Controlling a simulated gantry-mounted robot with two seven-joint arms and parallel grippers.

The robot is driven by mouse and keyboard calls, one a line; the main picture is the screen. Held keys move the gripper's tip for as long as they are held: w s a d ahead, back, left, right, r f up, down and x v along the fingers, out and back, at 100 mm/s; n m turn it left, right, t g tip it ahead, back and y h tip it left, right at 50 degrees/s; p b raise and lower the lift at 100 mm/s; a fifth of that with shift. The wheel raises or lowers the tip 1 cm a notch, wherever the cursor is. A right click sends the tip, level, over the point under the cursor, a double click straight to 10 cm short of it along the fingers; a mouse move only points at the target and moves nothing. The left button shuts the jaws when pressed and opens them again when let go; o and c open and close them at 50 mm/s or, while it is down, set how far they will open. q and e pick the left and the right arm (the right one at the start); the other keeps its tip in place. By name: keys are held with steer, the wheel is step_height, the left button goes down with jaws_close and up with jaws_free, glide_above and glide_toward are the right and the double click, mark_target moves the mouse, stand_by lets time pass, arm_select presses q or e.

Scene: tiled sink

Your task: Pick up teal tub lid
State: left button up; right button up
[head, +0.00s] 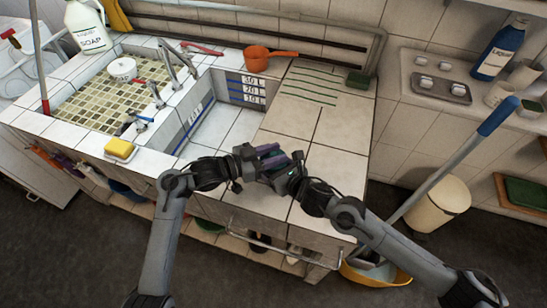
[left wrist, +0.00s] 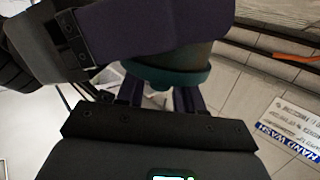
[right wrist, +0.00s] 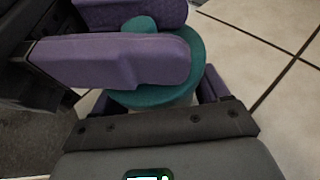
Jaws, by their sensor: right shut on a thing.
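The teal tub lid (right wrist: 198,55) is a round teal piece, partly hidden behind purple fingers in the right wrist view. A teal knob shows between those fingers, and a pale surface lies under its edge. Its teal rim also shows in the left wrist view (left wrist: 165,80). My right gripper (head: 291,171) is shut on it, with its fingertips largely hidden. My left gripper (head: 272,158) comes in from the other side, its two purple fingers spread around the knob. I cannot tell whether they touch it. The two grippers meet over the counter's front edge and overlap.
The tiled counter (head: 312,130) beyond is mostly clear. The sink basin (head: 215,135) lies to the left. An orange pan (head: 258,59) stands at the back. A yellow sponge (head: 120,149) is on the left ledge. A blue-handled mop (head: 440,170) leans at the right.

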mark_target(273, 153)
arm_select(q)
jaws_close()
steer(key=shift+r, duration=0.1)
step_height(273, 153, up, 10)
steer(key=shift+f, duration=0.1)
stand_by(0.4)
arm_select(e)
steer(key=o, duration=1.1)
steer(key=shift+o, duration=0.2)
